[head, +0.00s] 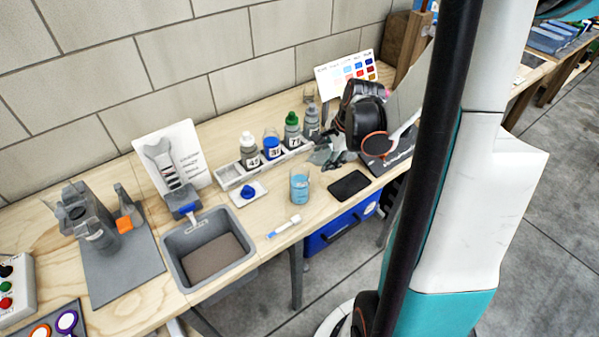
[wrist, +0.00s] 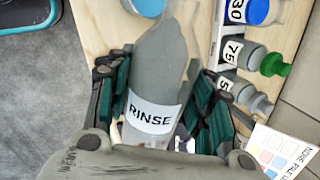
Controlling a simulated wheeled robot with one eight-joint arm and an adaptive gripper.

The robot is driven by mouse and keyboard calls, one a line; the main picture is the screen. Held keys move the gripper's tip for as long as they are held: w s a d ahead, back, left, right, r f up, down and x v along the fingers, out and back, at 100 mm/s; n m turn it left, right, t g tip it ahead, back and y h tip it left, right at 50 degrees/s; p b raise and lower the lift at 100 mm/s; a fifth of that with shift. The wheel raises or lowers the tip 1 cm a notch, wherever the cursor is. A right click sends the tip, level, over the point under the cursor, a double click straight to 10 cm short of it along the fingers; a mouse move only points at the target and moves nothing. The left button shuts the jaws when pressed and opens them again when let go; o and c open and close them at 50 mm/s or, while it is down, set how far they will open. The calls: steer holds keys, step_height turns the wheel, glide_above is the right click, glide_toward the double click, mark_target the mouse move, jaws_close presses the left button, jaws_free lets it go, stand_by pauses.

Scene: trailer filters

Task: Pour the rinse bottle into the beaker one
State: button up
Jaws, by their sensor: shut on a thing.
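The beaker (head: 299,187), clear with light blue liquid, stands upright on the wooden bench in front of the bottle rack. Its blue part shows at the top edge of the wrist view (wrist: 145,5). The rinse bottle (wrist: 165,65), grey with a white RINSE label, is between the green-padded fingers of my gripper (wrist: 160,105). My gripper is shut on it, and its body reaches up the picture toward the beaker. In the head view my gripper (head: 330,152) is right of the beaker, behind the black pad; I cannot clearly make out the bottle there.
A white rack (head: 232,177) holds several capped bottles, close beside my gripper. A black pad (head: 349,185), a white-and-blue pen (head: 284,226) and a blue cap (head: 248,192) lie around the beaker. A grey bin (head: 166,250) is at the left. A colour chart (head: 347,75) stands behind.

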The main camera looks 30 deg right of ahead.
steer(key=shift+h, duration=0.3)
stand_by(0.9)
